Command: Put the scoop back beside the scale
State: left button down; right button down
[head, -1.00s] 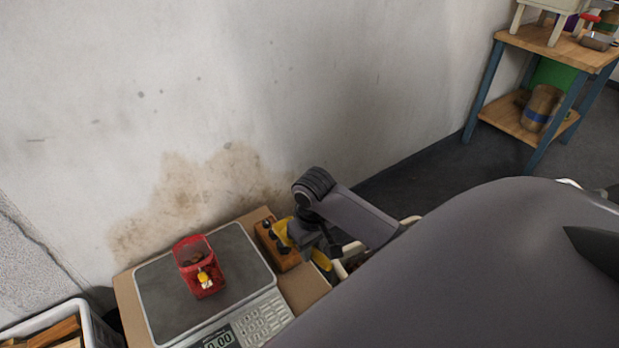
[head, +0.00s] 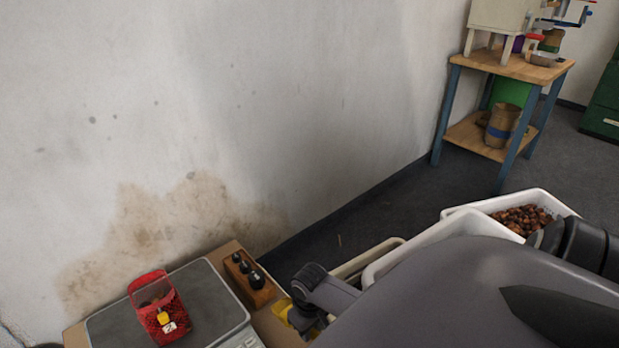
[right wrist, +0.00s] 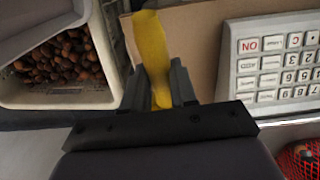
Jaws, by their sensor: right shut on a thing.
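The scale (head: 205,300) stands at the lower left of the head view, its far part and a few keys showing. A red mesh bag (head: 152,300) with a yellow tag sits on its plate. My right gripper (head: 303,316) is low in the head view, to the right of the scale. In the right wrist view the gripper (right wrist: 157,88) is shut on the yellow scoop (right wrist: 152,45), over the brown board beside the scale's keypad (right wrist: 275,65). The scoop shows only as a small yellow patch (head: 282,309) in the head view. I cannot tell if it touches the board. My left gripper is out of view.
A wooden block with black weights (head: 248,281) stands between scale and gripper. A white crate of chestnuts (head: 462,210) is at the right, partly behind my arm. The wall is close behind the scale. A wooden-topped table (head: 500,63) stands farther back.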

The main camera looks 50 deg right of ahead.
jog(key=shift+f, duration=0.65)
jog(key=shift+f+b, duration=0.35)
jog(key=shift+f, duration=0.15)
notch_tip(320, 180, down, 4)
jog(key=shift+r+b, duration=0.25)
jog(key=shift+b, duration=0.7)
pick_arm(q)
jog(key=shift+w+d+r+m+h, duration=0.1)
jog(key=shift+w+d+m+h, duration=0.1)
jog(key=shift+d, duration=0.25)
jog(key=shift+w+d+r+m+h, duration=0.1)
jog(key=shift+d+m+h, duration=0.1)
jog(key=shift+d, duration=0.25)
pick_arm(e)
jog(key=c, duration=0.9)
grip_release()
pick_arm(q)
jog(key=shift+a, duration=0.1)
